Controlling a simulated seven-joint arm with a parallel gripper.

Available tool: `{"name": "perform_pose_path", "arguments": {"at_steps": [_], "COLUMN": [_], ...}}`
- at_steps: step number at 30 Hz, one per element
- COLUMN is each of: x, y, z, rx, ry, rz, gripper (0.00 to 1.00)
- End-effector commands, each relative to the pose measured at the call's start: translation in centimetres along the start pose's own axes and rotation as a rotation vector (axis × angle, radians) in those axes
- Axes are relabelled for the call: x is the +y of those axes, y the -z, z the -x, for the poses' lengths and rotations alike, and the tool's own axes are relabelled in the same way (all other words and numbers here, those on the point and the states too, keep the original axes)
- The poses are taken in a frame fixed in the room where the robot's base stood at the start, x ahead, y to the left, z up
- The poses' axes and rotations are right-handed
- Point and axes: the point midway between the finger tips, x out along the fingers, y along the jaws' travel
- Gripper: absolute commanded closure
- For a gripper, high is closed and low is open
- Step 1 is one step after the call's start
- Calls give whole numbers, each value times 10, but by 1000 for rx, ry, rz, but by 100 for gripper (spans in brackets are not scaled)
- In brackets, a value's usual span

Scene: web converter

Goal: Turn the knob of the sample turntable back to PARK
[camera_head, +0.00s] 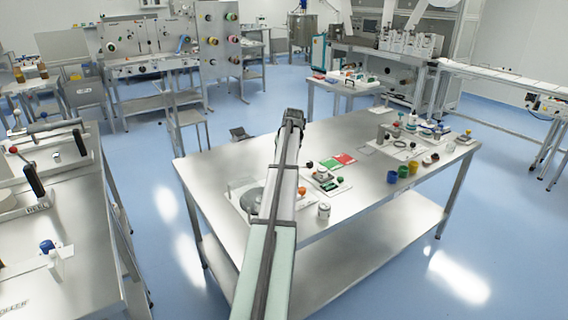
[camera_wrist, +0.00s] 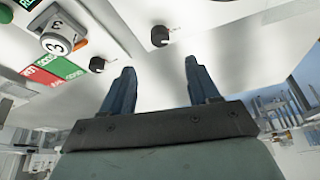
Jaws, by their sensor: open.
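The grey round disc (camera_head: 254,200) on a pale base plate at the left of the steel table looks like the sample turntable; my arm hides part of it in the head view. I cannot make out its knob or PARK mark. My gripper (camera_wrist: 159,70) is open and empty in the wrist view, its two dark blue fingers wide apart. A small black round knob (camera_wrist: 160,36) lies beyond the fingertips, and another dark knob (camera_wrist: 97,65) sits to the left of them. I cannot tell which device these belong to. In the head view the fingers are not visible.
A red and green card (camera_wrist: 55,71) and a white part marked 3 (camera_wrist: 57,41) show left in the wrist view.

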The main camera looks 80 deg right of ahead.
Motion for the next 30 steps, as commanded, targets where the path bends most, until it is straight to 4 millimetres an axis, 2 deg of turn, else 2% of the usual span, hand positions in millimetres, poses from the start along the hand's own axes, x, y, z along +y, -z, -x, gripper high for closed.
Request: {"name": "perform_pose_path", "arguments": {"at_steps": [3, 9, 26, 30], "x": [0, 0, 0, -14], "y": [0, 0, 0, 5], "z": [14, 22, 23, 17], "rx": [2, 0, 0, -3], "ry": [-1, 0, 0, 11], "rz": [0, 0, 1, 18], "gripper": [40, 40, 40, 40]}}
